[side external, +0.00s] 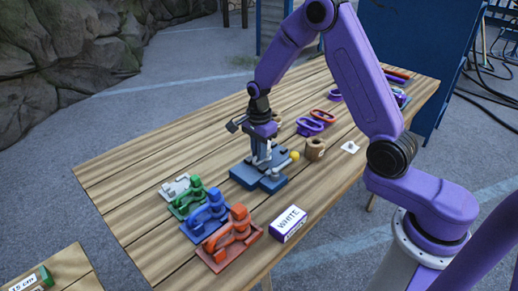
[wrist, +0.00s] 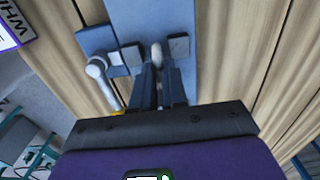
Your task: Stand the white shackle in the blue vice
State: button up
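The blue vice (side external: 247,178) sits near the middle of the table, and its blue body (wrist: 150,14) also fills the top of the wrist view. Its two dark jaws stand either side of a pale rounded piece (wrist: 156,54), which looks like the white shackle. My gripper (side external: 263,160) points down over the vice. In the wrist view its fingers (wrist: 158,88) are close together on that piece, between the jaws. Most of the shackle is hidden by the fingers, and I cannot tell whether it touches the jaws. The vice's handle (wrist: 97,69) is at the left.
A pale, flat holder (side external: 174,188) stands beside green (side external: 187,203), blue (side external: 206,215) and orange (side external: 231,238) holders with arched pieces. A box marked WHITE (side external: 289,223) lies right of them. A wooden spool (side external: 315,149) and purple and red loops (side external: 312,124) are behind. The left tabletop is clear.

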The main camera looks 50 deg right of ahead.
jog(key=o, duration=0.4)
jog(key=shift+r, duration=0.1)
notch_tip(320, 180, up, 17)
jog(key=s+a+n, duration=0.7)
jog(key=s+n, duration=0.6)
jog(key=n, duration=0.1)
jog(key=s+d+f+n, duration=0.1)
jog(key=s+n, duration=0.4)
jog(key=s, duration=0.1)
jog(key=s+d+f+n, duration=0.1)
jog(key=s+n, duration=0.5)
jog(key=s, duration=0.1)
jog(key=s+d+f+n, duration=0.1)
jog(key=s+n, duration=0.4)
jog(key=s, duration=0.1)
jog(key=shift+s+f+n, duration=0.15)
jog(key=shift+f+n, duration=0.15)
jog(key=shift+f, duration=0.1)
